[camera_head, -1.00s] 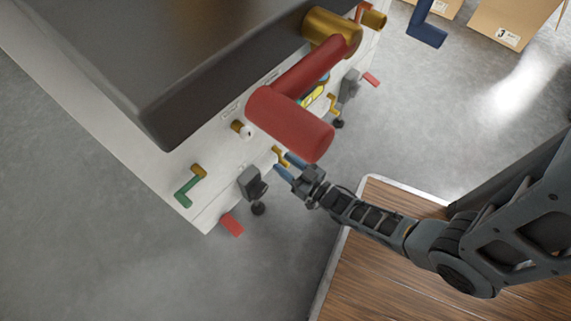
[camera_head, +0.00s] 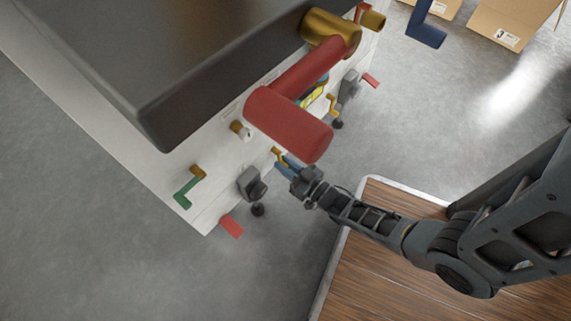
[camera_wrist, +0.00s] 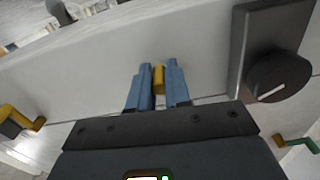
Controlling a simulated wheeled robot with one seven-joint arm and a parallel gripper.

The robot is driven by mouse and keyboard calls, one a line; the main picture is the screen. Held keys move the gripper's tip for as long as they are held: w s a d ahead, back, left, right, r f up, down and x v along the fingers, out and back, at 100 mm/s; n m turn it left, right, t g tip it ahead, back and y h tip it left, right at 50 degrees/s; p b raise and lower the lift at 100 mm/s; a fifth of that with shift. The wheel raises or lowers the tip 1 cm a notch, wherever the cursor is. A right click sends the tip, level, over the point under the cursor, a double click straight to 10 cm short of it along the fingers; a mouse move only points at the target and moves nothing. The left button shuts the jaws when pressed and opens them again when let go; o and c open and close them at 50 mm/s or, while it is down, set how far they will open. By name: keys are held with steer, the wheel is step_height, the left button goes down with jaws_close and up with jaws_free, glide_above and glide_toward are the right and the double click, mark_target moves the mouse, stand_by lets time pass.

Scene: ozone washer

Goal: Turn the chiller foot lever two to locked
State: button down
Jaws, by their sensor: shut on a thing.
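My gripper (camera_head: 282,162) reaches the pale front panel of the machine. In the wrist view, its blue fingers (camera_wrist: 158,80) are shut on a small yellow lever (camera_wrist: 158,78) between them. In the head view, part of this yellow lever (camera_head: 276,151) shows just beyond the fingertips; the rest is hidden by the fingers. I cannot read a label or a locked mark near it.
A grey knob box (camera_head: 251,184) and a red pedal-like piece (camera_head: 232,226) are left of my gripper. A green-and-gold handle (camera_head: 188,188) is farther left. A large red handle (camera_head: 290,122) overhangs from above. Wooden flooring (camera_head: 400,265) lies at lower right.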

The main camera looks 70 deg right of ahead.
steer(key=shift+a+m, duration=0.2)
steer(key=shift+m, duration=0.4)
steer(key=c, duration=1.1)
jaws_free()
steer(key=shift+p+v, duration=0.7)
steer(key=shift+v, duration=3.15)
steer(key=shift+a, duration=0.1)
